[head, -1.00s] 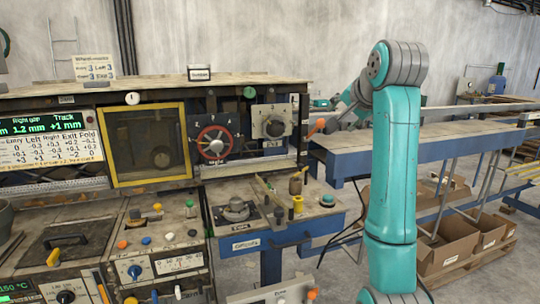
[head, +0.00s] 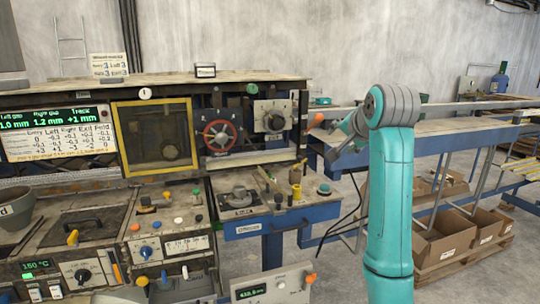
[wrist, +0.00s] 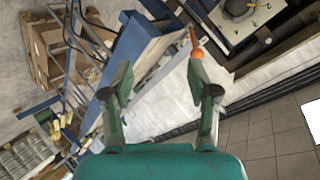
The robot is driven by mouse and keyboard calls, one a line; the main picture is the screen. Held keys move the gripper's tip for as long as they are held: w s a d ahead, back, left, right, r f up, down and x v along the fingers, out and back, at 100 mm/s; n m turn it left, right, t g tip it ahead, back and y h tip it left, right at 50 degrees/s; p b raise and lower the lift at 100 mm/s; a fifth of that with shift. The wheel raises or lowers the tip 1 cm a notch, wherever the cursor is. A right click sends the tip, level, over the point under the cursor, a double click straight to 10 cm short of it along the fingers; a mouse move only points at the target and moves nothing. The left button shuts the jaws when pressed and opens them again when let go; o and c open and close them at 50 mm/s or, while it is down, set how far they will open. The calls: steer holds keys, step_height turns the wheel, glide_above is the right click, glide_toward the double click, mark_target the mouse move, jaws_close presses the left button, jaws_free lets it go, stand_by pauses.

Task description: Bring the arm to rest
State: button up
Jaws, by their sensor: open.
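My teal arm (head: 392,190) stands upright at the right in the head view, bent at its elbow at the top. The forearm points away, toward the machine side. Beyond the fingers are a blue frame, a pale sheet and the floor. An orange-tipped lever (wrist: 195,53) shows close to the right finger in the picture; I cannot tell how far it is in depth.
The machine has a red handwheel (head: 219,135), a yellow-framed window (head: 155,137) and a control panel with several knobs. A blue-framed table (head: 440,140) runs behind my arm. Cardboard boxes (head: 445,240) sit on a pallet below it. Open floor lies at lower right.

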steer(key=s+f+n, duration=0.1)
steer(key=s+f, duration=0.1)
steer(key=f, duration=1.2)
steer(key=s+f+n, duration=0.1)
steer(key=s+f, duration=0.1)
steer(key=f, duration=1.2)
steer(key=s+f+n+t, duration=0.1)
steer(key=s+f, duration=1.6)
steer(key=f, duration=0.2)
steer(key=s+f+n+t+h, duration=0.1)
steer(key=s+f, duration=0.2)
steer(key=s, duration=0.9)
steer(key=s+f+n, duration=0.2)
steer(key=s+f, duration=0.1)
steer(key=s, duration=1)
steer(key=s+r+n, duration=0.1)
steer(key=s+r, duration=0.3)
steer(key=s, duration=0.5)
steer(key=s+r+n, duration=0.1)
steer(key=s+r, duration=0.4)
steer(key=s, duration=0.5)
steer(key=shift+r+t, duration=0.15)
steer(key=shift+t, duration=0.25)
